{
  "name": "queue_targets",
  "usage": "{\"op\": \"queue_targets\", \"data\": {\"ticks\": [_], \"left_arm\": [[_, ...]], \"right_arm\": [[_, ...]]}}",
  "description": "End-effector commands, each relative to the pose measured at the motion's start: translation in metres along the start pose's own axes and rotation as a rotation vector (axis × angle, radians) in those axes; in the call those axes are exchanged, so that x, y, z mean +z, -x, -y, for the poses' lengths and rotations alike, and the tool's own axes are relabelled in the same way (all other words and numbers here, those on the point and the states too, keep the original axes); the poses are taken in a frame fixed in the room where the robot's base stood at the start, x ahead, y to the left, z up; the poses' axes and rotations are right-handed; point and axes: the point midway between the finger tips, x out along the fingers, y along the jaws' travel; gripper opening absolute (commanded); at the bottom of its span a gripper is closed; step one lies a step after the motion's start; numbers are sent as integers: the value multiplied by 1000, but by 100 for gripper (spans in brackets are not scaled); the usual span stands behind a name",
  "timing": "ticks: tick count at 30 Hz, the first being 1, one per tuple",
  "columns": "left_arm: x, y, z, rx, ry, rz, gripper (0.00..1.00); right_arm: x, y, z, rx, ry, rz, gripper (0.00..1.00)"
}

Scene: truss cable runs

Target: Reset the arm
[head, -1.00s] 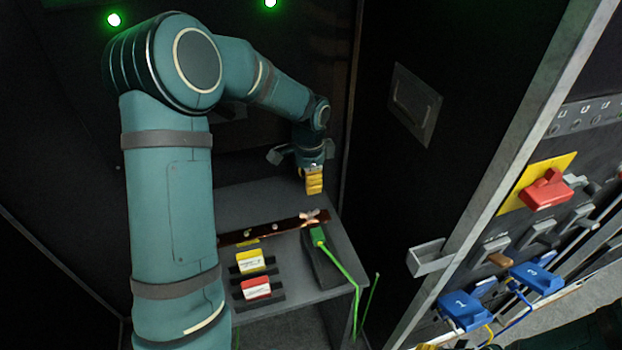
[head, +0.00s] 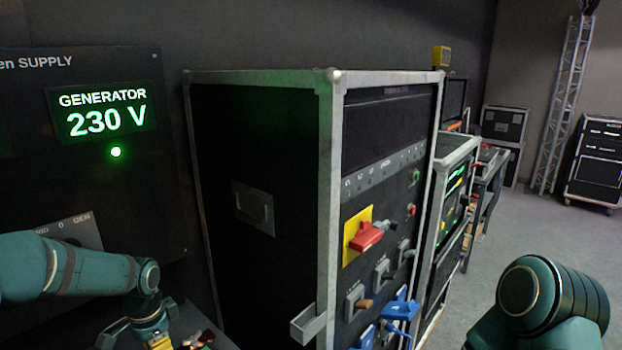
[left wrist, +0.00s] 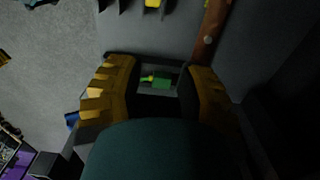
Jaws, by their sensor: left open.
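My left arm (head: 70,268) comes in low at the left of the head view. Its yellow-fingered gripper (head: 160,338) is cut by the bottom edge there. In the left wrist view the left gripper (left wrist: 158,88) is open, with its two yellow fingers well apart. A green plug (left wrist: 161,82) shows in the gap between them, in a dark holder; the fingers do not appear closed on it. My right arm (head: 545,305) shows only as a teal link at the bottom right of the head view. Its gripper is out of view.
A black flight-case rack (head: 265,160) with a metal frame stands mid-view. A panel reading GENERATOR 230 V (head: 103,112) is at left. Open floor (head: 540,235) lies at right.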

Motion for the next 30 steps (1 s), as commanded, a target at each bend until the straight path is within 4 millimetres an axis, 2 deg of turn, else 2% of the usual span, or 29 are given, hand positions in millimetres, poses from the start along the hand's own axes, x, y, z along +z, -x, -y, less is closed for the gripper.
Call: {"op": "queue_targets", "data": {"ticks": [1,2,3,8,13,18,21,24,30], "left_arm": [[0,0,0,0,0,0,37],[-4,-9,-7,11,5,-7,37],[-12,-26,-20,30,27,-30,37],[-37,-81,-71,99,146,-118,37],[-51,-139,-146,194,344,-194,37],[-45,-181,-218,268,583,-231,37],[-35,-194,-249,290,708,-236,37],[-25,-202,-269,297,798,-238,37],[-18,-205,-282,297,866,-242,37]], "right_arm": [[0,0,0,0,0,0,47],[0,0,0,0,0,1,47],[0,0,0,0,0,0,47],[0,0,0,0,0,-1,47],[0,0,0,0,0,0,47],[0,0,0,0,0,0,47],[0,0,0,0,0,0,47],[0,0,0,0,0,0,47],[0,0,0,0,0,0,47]]}}
